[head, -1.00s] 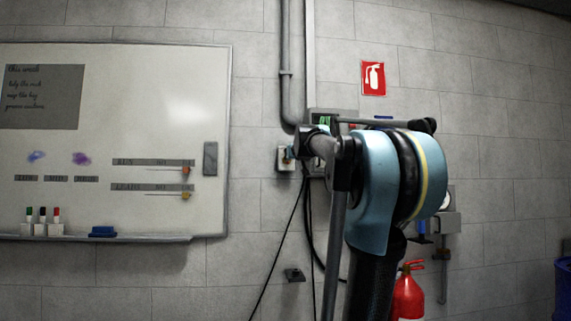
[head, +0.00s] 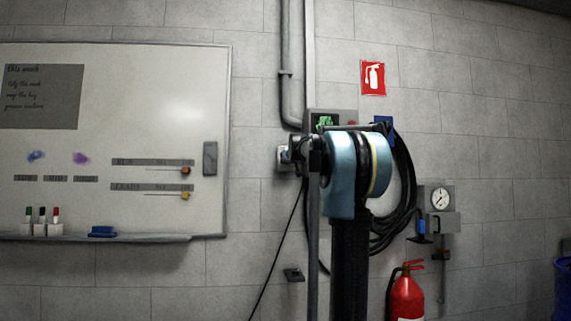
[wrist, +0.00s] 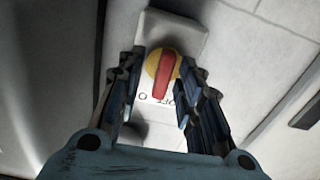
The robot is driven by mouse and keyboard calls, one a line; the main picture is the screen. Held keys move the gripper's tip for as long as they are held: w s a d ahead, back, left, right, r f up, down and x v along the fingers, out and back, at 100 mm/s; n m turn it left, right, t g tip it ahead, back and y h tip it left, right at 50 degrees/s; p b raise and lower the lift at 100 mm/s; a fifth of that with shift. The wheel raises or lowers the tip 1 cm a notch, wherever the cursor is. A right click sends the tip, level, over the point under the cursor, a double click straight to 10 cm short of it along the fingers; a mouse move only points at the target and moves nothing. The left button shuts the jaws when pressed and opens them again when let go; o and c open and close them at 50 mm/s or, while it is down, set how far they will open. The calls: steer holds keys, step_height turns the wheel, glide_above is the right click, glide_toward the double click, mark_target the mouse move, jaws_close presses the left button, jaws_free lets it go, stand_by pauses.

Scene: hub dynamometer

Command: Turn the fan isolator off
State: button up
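The fan isolator's red bar handle (wrist: 162,77) sits on a round yellow plate (wrist: 153,63) on a pale grey box (wrist: 172,30) in the wrist view. The bar runs nearly top to bottom in that picture, and its lower end lies by lettering that reads "OFF" and "O". My gripper (wrist: 160,70) is open, with one finger on each side of the handle and gaps visible beside the bar. In the head view my gripper (head: 297,152) is at the wall and hides most of the small pale isolator box (head: 282,158).
A whiteboard (head: 150,100) hangs to the left. A grey box with a green part (head: 325,122) is just above my gripper. Coiled black hose (head: 408,190), a gauge (head: 440,198) and a red extinguisher (head: 407,295) are to the right. A cable (head: 277,250) hangs below.

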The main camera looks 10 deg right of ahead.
steer(key=shift+w, duration=0.45)
jaws_close()
